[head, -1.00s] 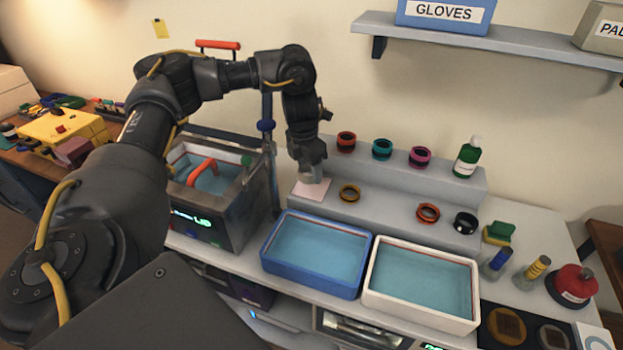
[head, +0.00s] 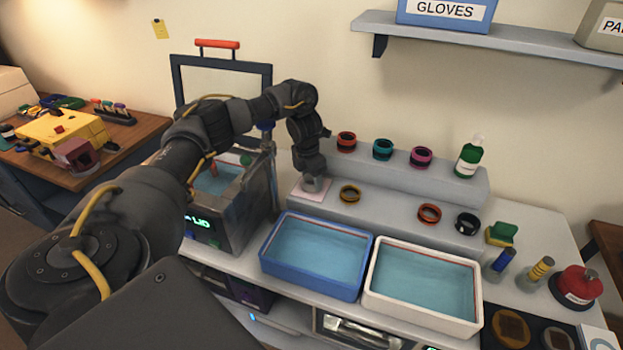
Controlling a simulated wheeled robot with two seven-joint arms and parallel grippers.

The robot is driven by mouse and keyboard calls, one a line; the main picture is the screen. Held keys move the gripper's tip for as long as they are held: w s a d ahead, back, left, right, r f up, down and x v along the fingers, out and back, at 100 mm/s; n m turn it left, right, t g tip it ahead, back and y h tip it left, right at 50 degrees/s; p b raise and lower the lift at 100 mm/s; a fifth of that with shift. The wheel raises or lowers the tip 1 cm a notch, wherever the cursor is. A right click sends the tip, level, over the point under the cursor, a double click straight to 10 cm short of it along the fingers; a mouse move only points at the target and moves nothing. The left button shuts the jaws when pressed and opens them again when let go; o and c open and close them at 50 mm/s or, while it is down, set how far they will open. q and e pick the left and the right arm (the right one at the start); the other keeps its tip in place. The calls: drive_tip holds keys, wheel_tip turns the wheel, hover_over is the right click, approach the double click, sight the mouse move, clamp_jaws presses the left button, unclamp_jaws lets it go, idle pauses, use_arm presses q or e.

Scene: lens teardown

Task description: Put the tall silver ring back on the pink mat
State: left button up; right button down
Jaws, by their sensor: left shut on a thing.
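The pink mat (head: 299,192) lies on the lower step of the grey stand, at its left end. My left gripper (head: 313,178) points down over the mat and is shut on the tall silver ring (head: 315,185). The ring is mostly hidden by the gripper. It is at or just above the mat's surface; I cannot tell if it touches. My right gripper is not in view.
A gold ring (head: 350,193) stands just right of the mat. An orange ring (head: 429,214) and a black ring (head: 467,222) are further right. Red, teal and magenta rings line the upper step. A blue tray (head: 268,263) and a white tray (head: 372,297) stand in front.

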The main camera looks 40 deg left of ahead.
use_arm(q)
drive_tip(key=shift+f, duration=0.1)
drive_tip(key=shift+f, duration=0.15)
drive_tip(key=o, duration=1)
drive_tip(key=shift+r, duration=0.5)
drive_tip(key=r, duration=0.3)
drive_tip(key=s+r+p, duration=0.1)
drive_tip(key=r, duration=0.7)
drive_tip(key=shift+s+a+r+p, duration=0.2)
drive_tip(key=shift+p, duration=0.2)
